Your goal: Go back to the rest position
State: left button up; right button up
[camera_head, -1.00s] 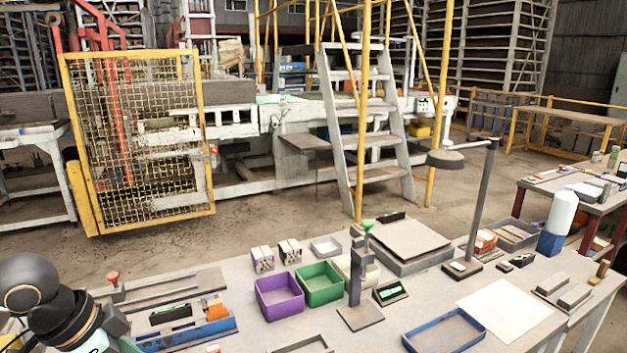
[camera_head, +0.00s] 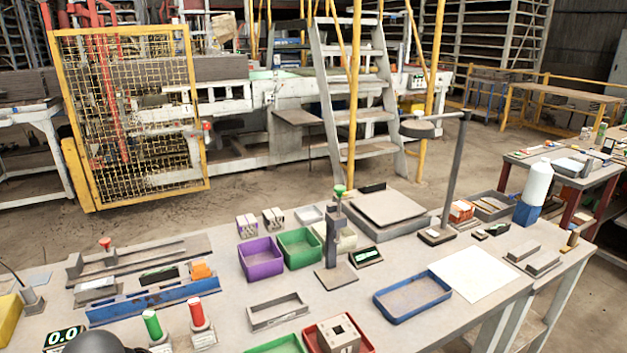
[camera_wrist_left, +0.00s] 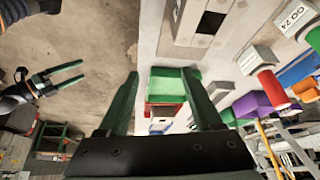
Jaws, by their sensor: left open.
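A pale hollow brick (camera_head: 337,336) with a square hole lies in a red tray (camera_head: 368,345) at the bottom of the head view. The red tray also shows in the left wrist view (camera_wrist_left: 163,109), beside a green tray (camera_wrist_left: 170,86). My left gripper (camera_wrist_left: 160,72) is open and empty, with its two green fingers wide apart. My right gripper (camera_wrist_left: 82,78) shows at the left of the wrist view, its green fingers apart and nothing between them. Neither gripper's fingers show in the head view; only a dark part of my arm is at the bottom left.
The workbench holds a purple bin (camera_head: 261,260), a green bin (camera_head: 299,249), a blue tray (camera_head: 412,296) and an upright stand (camera_head: 334,250). Green and red cylinders (camera_head: 197,312) stand at the front left. A white sheet (camera_head: 475,273) lies on the right. Floor is open behind the bench.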

pick_arm(q)
jog(key=s+d+f+n, duration=0.2)
jog(key=s+f+n, duration=0.1)
jog(key=s+f, duration=0.35)
jog(key=s+a+f+n+y, duration=0.4)
jog(key=s+a+n, duration=0.1)
jog(key=s, duration=0.4)
jog(key=w+d+f+t+h, duration=0.1)
jog(key=w+d+f+t, duration=0.1)
jog(key=f, duration=0.3)
jog(key=w+d+f+t+h, duration=0.1)
jog(key=w+d+f+t, duration=0.1)
jog(key=f, duration=0.4)
jog(key=shift+w+f+t+h, duration=0.3)
jog(key=shift+w+t, duration=0.2)
jog(key=shift+t, duration=0.3)
jog(key=shift+r, duration=0.1)
